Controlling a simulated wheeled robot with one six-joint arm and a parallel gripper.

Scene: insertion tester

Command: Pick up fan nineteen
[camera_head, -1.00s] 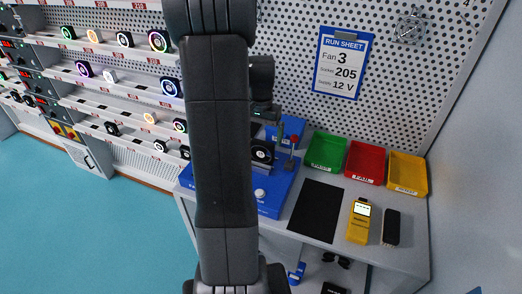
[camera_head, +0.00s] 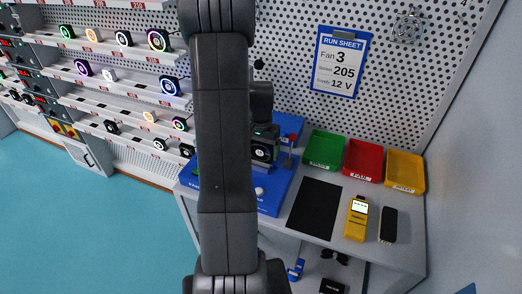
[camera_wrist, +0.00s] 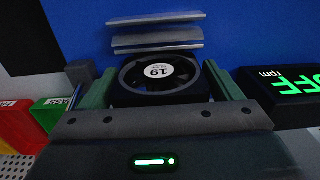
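Fan nineteen (camera_wrist: 158,74), a small black fan with a white round "19" label, sits at the blue tester in the wrist view. It also shows in the head view (camera_head: 262,152), on the blue tester base (camera_head: 271,203). My gripper (camera_wrist: 160,85) is around the fan, with one green-padded finger on its left and one on its right. The fingers look open, with the pads very close to the fan's sides; contact is hard to judge. My arm hides part of the tester in the head view.
Grey ribs (camera_wrist: 157,37) stand just beyond the fan, and a display block (camera_wrist: 285,88) is at right. Green (camera_head: 324,148), red (camera_head: 363,159) and yellow (camera_head: 405,170) trays line the bench. A black mat (camera_head: 314,207), yellow meter (camera_head: 357,218) and black object (camera_head: 388,225) lie in front.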

